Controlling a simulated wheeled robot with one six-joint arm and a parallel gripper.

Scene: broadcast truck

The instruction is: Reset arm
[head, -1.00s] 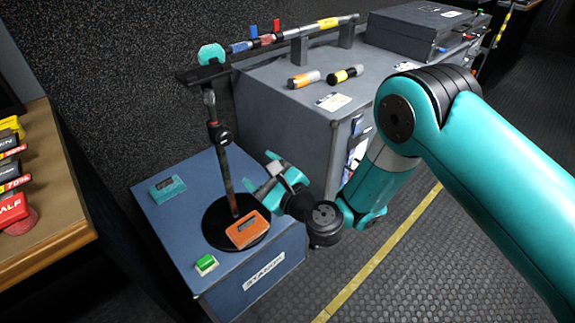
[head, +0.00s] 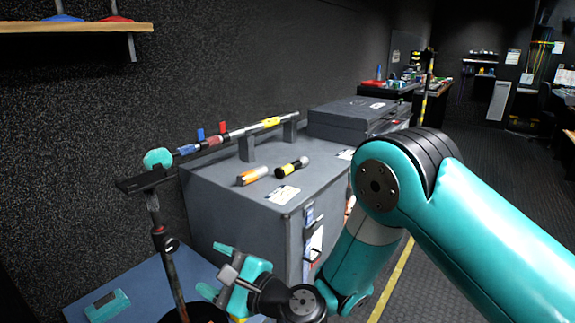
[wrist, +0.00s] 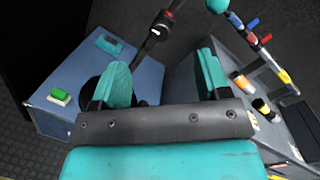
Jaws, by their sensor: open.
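My gripper (head: 222,270) is open and empty in the head view, at the lower middle, in front of the grey cabinet and beside the black stand. In the wrist view my gripper (wrist: 160,85) shows two teal fingers wide apart with nothing between them. My arm reaches in from the right and bends down at the elbow.
A thin black stand (head: 167,250) rises from the blue box (head: 140,290), close to my gripper. The grey cabinet (head: 235,205) carries a rod on supports, two small cylinders and a dark case (head: 355,117). A teal block (head: 107,304) lies on the box. Open floor (head: 480,160) extends right.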

